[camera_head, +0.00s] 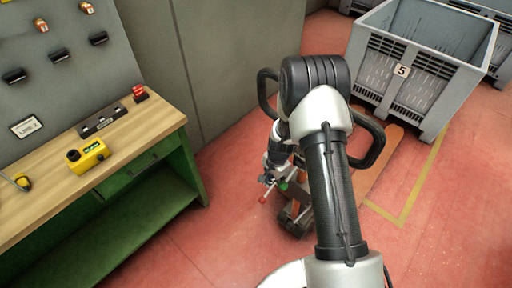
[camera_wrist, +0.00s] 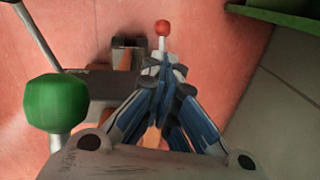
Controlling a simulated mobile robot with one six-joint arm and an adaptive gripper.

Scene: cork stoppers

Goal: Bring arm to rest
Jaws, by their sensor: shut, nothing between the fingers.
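My arm reaches forward and bends down over the red floor, to the right of the workbench. My gripper (camera_head: 268,180) hangs beyond the arm and is partly hidden and small in the head view. In the wrist view my gripper (camera_wrist: 164,72) has its fingers together with nothing between them. A red knob (camera_wrist: 162,27) on a thin rod shows just beyond the fingertips; contact cannot be told. A green knob (camera_wrist: 55,102) is at the left.
A wooden-topped green workbench (camera_head: 150,125) stands at left, holding a yellow device (camera_head: 89,156). A grey crate (camera_head: 425,60) marked 5 stands at back right. An orange bar (camera_head: 378,160) lies low beside my arm. Open red floor lies at lower right.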

